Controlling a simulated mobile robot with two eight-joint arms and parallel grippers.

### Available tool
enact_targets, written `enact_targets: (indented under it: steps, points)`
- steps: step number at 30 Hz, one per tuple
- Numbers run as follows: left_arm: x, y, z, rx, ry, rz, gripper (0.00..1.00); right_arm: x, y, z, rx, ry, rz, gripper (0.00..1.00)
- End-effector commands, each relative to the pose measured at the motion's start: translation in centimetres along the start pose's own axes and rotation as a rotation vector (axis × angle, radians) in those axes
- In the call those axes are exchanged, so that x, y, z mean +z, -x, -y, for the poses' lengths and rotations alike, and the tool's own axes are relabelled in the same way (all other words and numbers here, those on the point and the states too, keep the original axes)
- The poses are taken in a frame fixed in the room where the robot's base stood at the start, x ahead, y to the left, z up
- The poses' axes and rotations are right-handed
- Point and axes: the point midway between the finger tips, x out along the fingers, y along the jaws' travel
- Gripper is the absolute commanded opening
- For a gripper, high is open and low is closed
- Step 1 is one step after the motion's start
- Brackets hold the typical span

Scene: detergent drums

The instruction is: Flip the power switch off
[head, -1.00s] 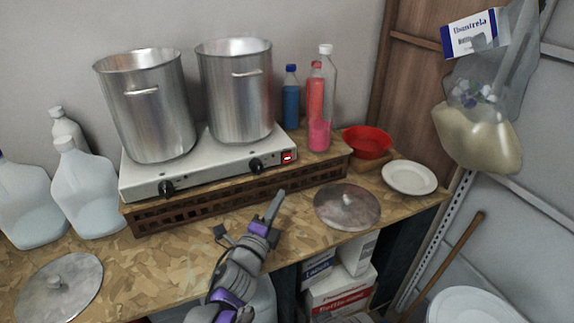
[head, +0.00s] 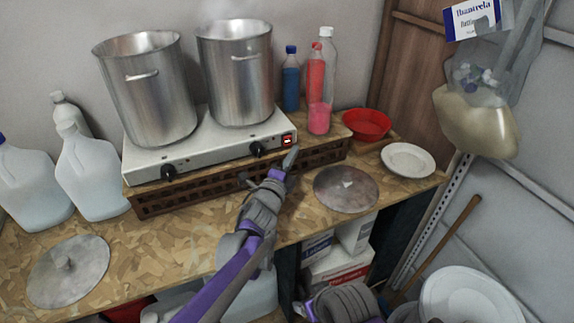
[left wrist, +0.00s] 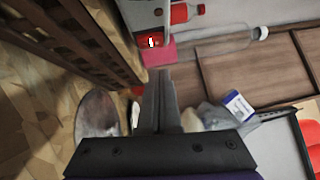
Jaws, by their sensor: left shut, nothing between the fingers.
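The red power switch (head: 287,141) sits at the right end of the front face of the white double hot plate (head: 215,150). It is lit red with a white mark. In the left wrist view the switch (left wrist: 153,41) shows just beyond the fingertips. My left gripper (head: 292,154) is shut and empty, with its tips just below and close to the switch. In the left wrist view the shut fingers (left wrist: 161,78) point up toward the switch. I cannot tell whether they touch it. A part of my right arm shows at the bottom; its fingers do not.
Two steel pots (head: 145,90) (head: 235,75) stand on the hot plate, which rests on a wooden crate (head: 190,195). Bottles (head: 320,85), a red bowl (head: 366,124), a white plate (head: 408,160) and a metal lid (head: 346,188) lie to the right.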

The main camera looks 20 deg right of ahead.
Motion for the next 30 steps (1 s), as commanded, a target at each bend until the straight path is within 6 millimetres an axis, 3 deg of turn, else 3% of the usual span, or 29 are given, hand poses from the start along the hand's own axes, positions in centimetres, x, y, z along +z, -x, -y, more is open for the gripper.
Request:
enact_targets:
  steps: [1, 7, 30]
  points:
    - [0.9, -0.5, 0.1, 0.0, -0.002, 0.004, 0.0, -0.2, 0.2, 0.0, 0.0, 0.0, -0.002, 0.76]
    - [2.2, -1.8, 0.0, 0.0, -0.001, 0.003, 0.0, -0.4, 0.4, 0.0, 0.0, 0.0, -0.004, 0.76]
    - [2.9, -2.4, 0.1, 0.001, 0.0, 0.004, 0.0, -0.4, 0.4, 0.0, 0.0, 0.0, -0.004, 0.76]
